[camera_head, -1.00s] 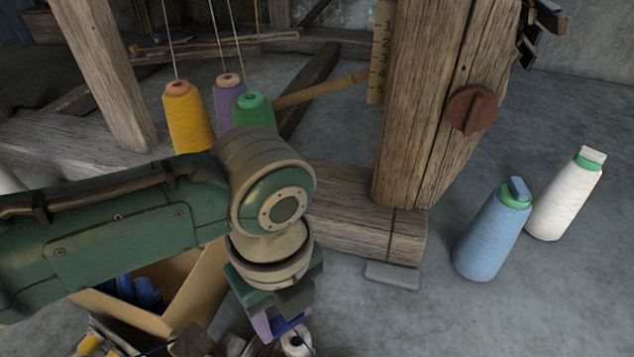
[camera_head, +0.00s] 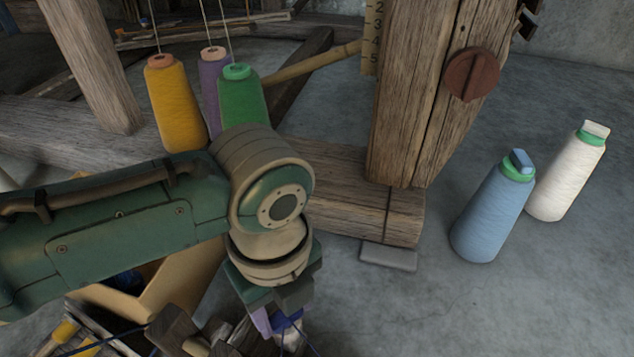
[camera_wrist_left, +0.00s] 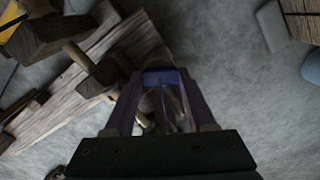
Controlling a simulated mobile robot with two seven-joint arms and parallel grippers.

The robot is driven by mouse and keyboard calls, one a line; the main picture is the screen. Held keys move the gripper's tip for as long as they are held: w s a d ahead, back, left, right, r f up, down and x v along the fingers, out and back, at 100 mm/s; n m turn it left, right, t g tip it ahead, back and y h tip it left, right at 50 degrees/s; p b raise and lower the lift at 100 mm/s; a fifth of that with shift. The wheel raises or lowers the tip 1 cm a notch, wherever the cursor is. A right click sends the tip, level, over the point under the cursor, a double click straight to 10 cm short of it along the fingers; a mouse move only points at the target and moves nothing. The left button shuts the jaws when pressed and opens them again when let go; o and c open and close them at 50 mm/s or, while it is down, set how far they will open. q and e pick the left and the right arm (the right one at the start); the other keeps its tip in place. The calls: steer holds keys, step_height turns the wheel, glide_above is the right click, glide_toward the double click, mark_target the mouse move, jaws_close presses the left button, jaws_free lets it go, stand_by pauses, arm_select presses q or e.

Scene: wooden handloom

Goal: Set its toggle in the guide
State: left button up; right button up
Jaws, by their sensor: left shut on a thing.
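My left gripper (camera_head: 278,322) points down at the bottom of the head view, its fingers purple. It is shut on a small blue thing (camera_head: 287,321), which I take for the toggle with its dark blue cord. In the left wrist view a blue strip (camera_wrist_left: 162,77) spans the fingertips, and the toggle's outline is unclear. Below and left of the gripper is a wooden piece with blocks and pegs (camera_wrist_left: 105,75), perhaps the guide; it also shows in the head view (camera_head: 176,331). I cannot tell whether the held thing touches it. My right gripper is not in view.
A thick loom post (camera_head: 408,110) with a round brown knob (camera_head: 471,75) stands right of my arm. Yellow (camera_head: 178,100), purple (camera_head: 211,85) and green (camera_head: 240,100) cones stand behind it. Blue (camera_head: 490,215) and white (camera_head: 566,175) cones stand right. A cardboard box (camera_head: 180,285) is lower left.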

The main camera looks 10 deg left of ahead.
arm_select(q)
steer(key=o, duration=1.4)
steer(key=shift+r, duration=0.15)
step_height(320, 180, up, 10)
steer(key=p, duration=0.9)
